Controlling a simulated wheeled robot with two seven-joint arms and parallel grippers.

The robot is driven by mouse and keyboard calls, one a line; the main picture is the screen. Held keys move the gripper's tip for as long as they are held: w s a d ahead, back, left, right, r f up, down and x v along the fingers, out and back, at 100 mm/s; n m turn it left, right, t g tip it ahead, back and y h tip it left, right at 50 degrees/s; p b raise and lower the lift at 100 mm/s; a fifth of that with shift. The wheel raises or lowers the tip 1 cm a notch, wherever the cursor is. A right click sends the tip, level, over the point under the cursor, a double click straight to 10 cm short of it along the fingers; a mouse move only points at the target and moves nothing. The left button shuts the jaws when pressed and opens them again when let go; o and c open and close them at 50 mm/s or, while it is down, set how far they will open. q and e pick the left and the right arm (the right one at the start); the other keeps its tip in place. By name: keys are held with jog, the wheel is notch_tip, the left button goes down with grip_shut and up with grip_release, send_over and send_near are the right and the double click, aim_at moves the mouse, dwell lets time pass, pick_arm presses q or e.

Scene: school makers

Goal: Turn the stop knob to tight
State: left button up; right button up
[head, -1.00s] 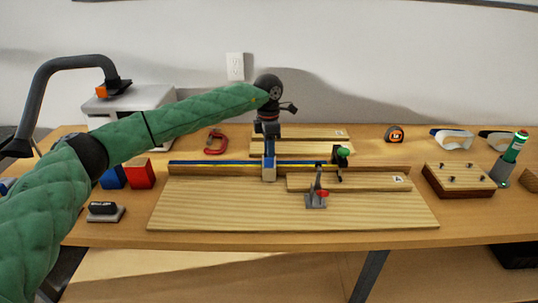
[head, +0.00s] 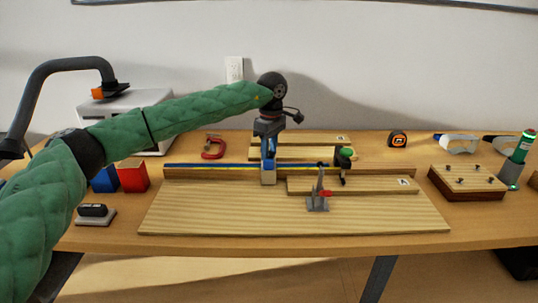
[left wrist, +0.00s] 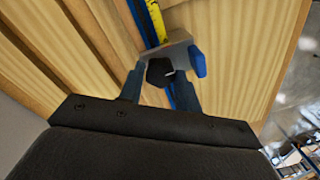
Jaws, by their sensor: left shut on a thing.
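The stop is a grey block (head: 268,177) on the rail with the blue and yellow scale strip, near the middle of the wooden jig board. The left wrist view shows the grey stop (left wrist: 178,48) from above, with a dark faceted knob (left wrist: 158,72) bearing a small pale mark and a blue part (left wrist: 198,62) at its right. My left gripper (head: 268,152) points down over the stop. In the left wrist view its blue-grey fingers (left wrist: 160,85) stand on both sides of the knob, shut on it. My right gripper is out of view.
A grey toggle clamp with a red tip (head: 318,200) and a green-knobbed piece (head: 345,157) stand right of the stop. A red clamp (head: 213,149) lies behind, left. The board's front (head: 240,215) is clear.

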aim_at(271, 152)
pick_arm(q)
jog(key=shift+m+b, duration=0.75)
jog(key=shift+m, duration=1.25)
jog(key=o, duration=1)
jog(key=shift+c, duration=0.2)
jog(key=shift+r, duration=0.15)
jog(key=shift+w+d+r, duration=0.1)
jog(key=shift+d+r, duration=0.05)
jog(key=shift+r, duration=1.7)
jog(key=shift+w+d+r, duration=0.1)
jog(key=shift+r, duration=1.75)
